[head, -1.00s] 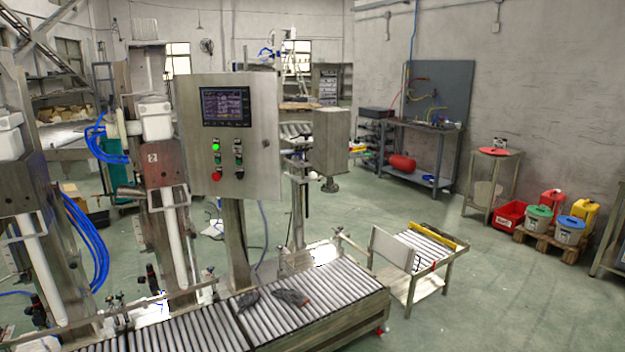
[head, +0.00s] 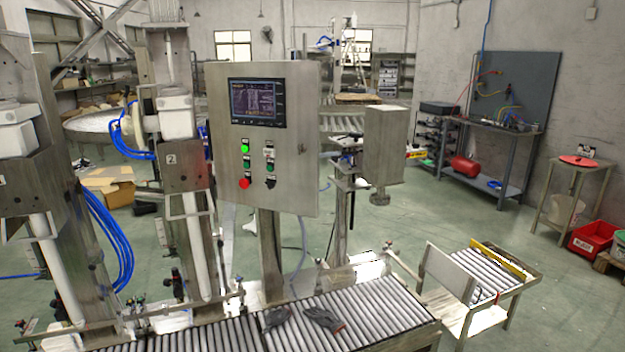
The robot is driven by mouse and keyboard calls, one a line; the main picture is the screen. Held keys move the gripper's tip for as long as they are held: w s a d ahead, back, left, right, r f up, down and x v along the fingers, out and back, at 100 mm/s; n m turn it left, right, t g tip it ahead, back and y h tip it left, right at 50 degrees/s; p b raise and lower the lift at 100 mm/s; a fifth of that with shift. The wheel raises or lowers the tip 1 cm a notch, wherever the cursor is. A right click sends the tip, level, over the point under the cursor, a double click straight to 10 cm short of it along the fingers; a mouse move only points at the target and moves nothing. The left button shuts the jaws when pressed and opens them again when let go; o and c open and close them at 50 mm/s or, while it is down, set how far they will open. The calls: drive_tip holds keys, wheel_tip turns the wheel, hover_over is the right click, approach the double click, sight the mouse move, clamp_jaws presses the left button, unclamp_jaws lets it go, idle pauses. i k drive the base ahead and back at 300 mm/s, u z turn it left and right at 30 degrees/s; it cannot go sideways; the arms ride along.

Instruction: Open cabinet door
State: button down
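A grey metal control cabinet (head: 225,178) stands on a post behind the roller conveyor, near the middle of the head view. Its front door looks closed. The front carries a dark screen (head: 257,102), a green lit button, a red button and dark switches. My gripper and arm are not in this view.
A roller conveyor (head: 375,312) with dark gloves (head: 322,319) on it runs along the front, before the cabinet. Filling machines with blue hoses (head: 100,230) stand at the left. A small roller cart (head: 448,270) stands at the right. Green floor beyond it is open.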

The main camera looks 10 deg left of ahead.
sight(295, 177)
drive_tip(key=u, duration=0.3)
drive_tip(key=i, duration=0.7)
drive_tip(key=u, duration=0.95)
drive_tip(key=i, duration=0.7)
drive_tip(key=u, duration=0.45)
